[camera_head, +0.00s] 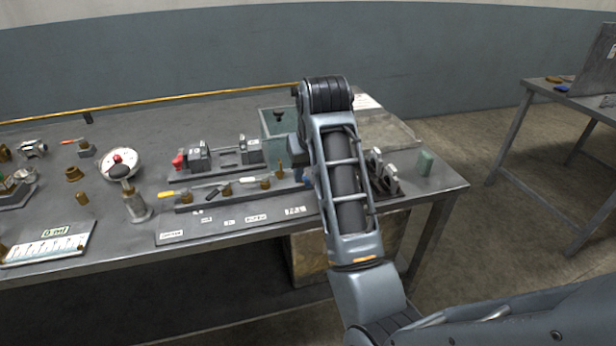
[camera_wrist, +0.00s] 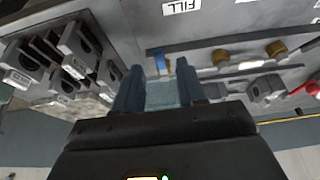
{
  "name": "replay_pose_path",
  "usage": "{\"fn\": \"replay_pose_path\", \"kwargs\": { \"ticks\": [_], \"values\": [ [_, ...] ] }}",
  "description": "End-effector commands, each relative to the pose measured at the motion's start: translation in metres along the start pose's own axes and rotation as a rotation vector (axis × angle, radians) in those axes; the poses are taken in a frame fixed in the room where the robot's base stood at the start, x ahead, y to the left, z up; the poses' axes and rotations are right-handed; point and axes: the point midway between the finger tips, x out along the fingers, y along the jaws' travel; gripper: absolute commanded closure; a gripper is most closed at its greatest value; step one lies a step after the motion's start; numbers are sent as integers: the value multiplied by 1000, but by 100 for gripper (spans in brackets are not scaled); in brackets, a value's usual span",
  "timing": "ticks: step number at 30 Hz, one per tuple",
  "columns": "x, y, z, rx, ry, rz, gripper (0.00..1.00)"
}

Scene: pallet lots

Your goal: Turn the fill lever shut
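In the wrist view, a printed FILL label (camera_wrist: 181,7) appears upside down on the bench. Close to it, a short blue lever (camera_wrist: 154,58) sits beside a small brass valve part (camera_wrist: 167,64) on the pipe rail. My gripper (camera_wrist: 160,70) is open, with its two fingers apart on either side of the blue lever and brass part. Whether either finger touches the lever cannot be told. In the head view my arm hides most of my gripper and this end of the valve rail (camera_head: 230,195).
More brass valves (camera_wrist: 276,48) stand along the rail. Dark bracket-like blocks (camera_wrist: 80,42) are close to my gripper's left in the wrist view.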

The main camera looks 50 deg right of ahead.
Motion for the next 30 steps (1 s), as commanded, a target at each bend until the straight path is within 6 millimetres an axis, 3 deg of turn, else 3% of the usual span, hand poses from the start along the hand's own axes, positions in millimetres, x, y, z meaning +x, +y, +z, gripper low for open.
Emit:
{"fn": "replay_pose_path", "kwargs": {
  "ticks": [6, 15, 27, 30],
  "values": [
    [16, 0, 0, -1, 1, 0, 60],
    [18, 0, 0, -1, 1, -1, 61],
    [18, 0, 0, -1, 2, 0, 99],
    [18, 0, 0, -1, 2, 0, 100]
  ]
}}
